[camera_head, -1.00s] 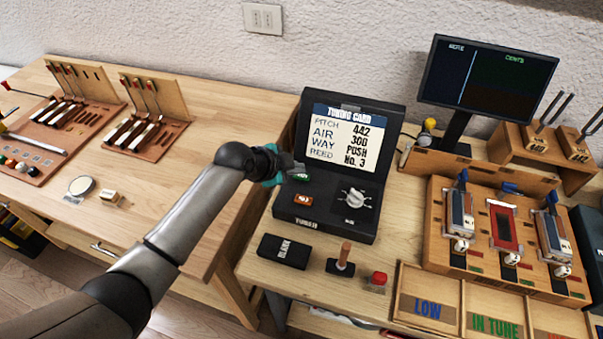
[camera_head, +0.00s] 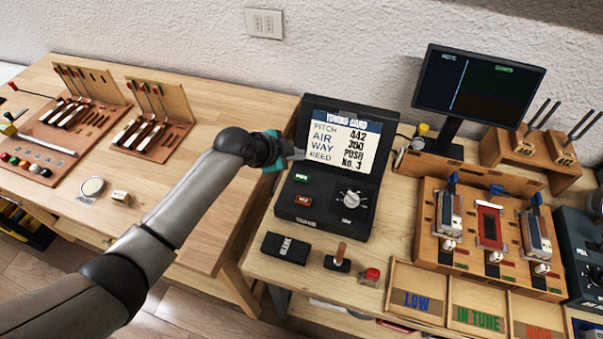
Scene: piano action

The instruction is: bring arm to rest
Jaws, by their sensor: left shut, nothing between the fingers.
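My left arm comes in from the lower left and reaches over the gap between the two benches. My left gripper (camera_head: 293,155) is shut and empty, in front of the left edge of the tuner's raised lid. The black tuner (camera_head: 322,218) has a green button (camera_head: 302,178), a red button (camera_head: 303,200) and a knob (camera_head: 349,198). Its tuning card (camera_head: 342,142) reads pitch 442, air 300, way push, reed No. 3. The gripper appears apart from the buttons. My right gripper is out of the frame.
A black monitor (camera_head: 478,88) stands at the back right, above a wooden reed stand (camera_head: 425,240). Trays marked low (camera_head: 418,302) and in tune (camera_head: 478,318) lie in front. Wooden racks (camera_head: 150,139) stand on the left bench. The left bench's middle is mostly clear.

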